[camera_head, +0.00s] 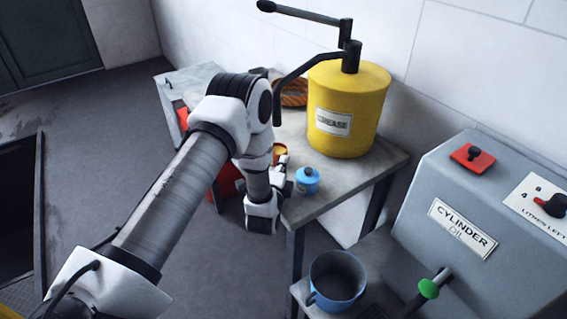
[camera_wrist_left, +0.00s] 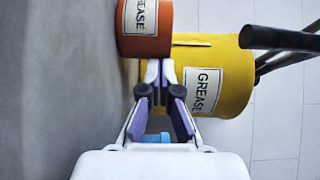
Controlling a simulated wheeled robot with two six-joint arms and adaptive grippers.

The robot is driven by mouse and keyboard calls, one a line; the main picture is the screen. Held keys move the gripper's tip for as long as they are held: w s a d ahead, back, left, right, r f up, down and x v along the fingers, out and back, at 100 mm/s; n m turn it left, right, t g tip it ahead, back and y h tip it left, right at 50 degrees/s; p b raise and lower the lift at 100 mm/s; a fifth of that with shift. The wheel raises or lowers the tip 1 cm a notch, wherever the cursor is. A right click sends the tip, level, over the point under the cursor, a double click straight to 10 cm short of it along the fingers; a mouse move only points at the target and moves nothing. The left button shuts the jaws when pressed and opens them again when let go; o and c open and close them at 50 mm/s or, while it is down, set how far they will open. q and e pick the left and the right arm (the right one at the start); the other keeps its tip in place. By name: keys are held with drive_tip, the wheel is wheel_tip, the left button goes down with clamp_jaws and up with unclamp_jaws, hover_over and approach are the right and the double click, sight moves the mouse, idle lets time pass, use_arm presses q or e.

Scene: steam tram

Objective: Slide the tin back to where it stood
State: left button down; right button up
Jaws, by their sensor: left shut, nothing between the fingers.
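A small orange tin (camera_head: 279,150) stands on the grey table, partly hidden behind my left arm. In the left wrist view the orange tin (camera_wrist_left: 145,44) carries a GREASE label and is cut off by the top edge. My left gripper (camera_head: 283,161) is shut and empty, its fingertips just in front of the orange tin. In the left wrist view the fingertips (camera_wrist_left: 159,64) sit close to its edge; I cannot tell whether they touch. A small blue tin (camera_head: 308,182) stands near the table's front edge, to the right of the gripper. My right gripper is not in view.
A big yellow grease drum (camera_head: 350,105) with a black pump handle stands behind on the table (camera_head: 345,187). A brown coiled item (camera_head: 292,93) lies at the back. A blue mug (camera_head: 337,282) and the grey cylinder oil box (camera_head: 430,170) are at the right.

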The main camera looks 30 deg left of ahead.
use_arm(q)
drive_tip(key=w+a, duration=0.2)
drive_tip(key=a, duration=0.3)
drive_tip(key=w+a, duration=0.3)
drive_tip(key=a, duration=0.3)
drive_tip(key=w+a, duration=0.2)
drive_tip(key=a, duration=0.3)
drive_tip(key=shift+w+a, duration=0.2)
drive_tip(key=shift+w, duration=0.1)
